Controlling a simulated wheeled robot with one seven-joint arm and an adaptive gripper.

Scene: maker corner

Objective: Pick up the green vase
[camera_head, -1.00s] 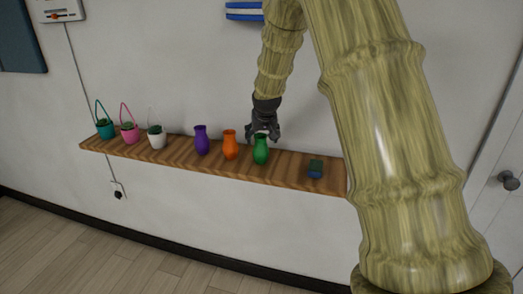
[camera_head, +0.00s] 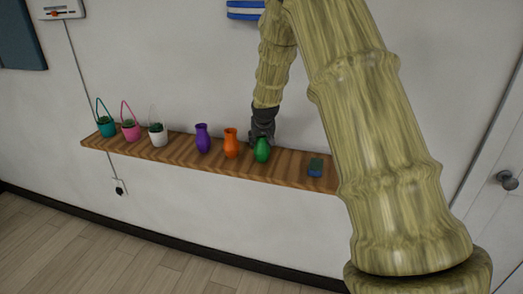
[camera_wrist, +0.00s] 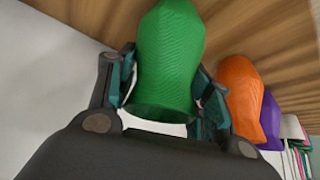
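The green vase (camera_head: 262,151) stands upright on the wooden shelf, right of the orange vase (camera_head: 231,144). My gripper (camera_head: 262,138) is down at its top, just behind it in the head view. In the wrist view the green vase (camera_wrist: 168,55) lies between the two fingers of my gripper (camera_wrist: 168,88), its rim toward the palm. The fingers are spread, one on each side of the vase, with narrow gaps; firm contact does not show. The gripper's far side is hidden in the head view.
The orange vase (camera_wrist: 240,85) is close beside one finger in the wrist view. A purple vase (camera_head: 203,138) and several potted plants stand further left on the shelf (camera_head: 180,155). The wall is close behind.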

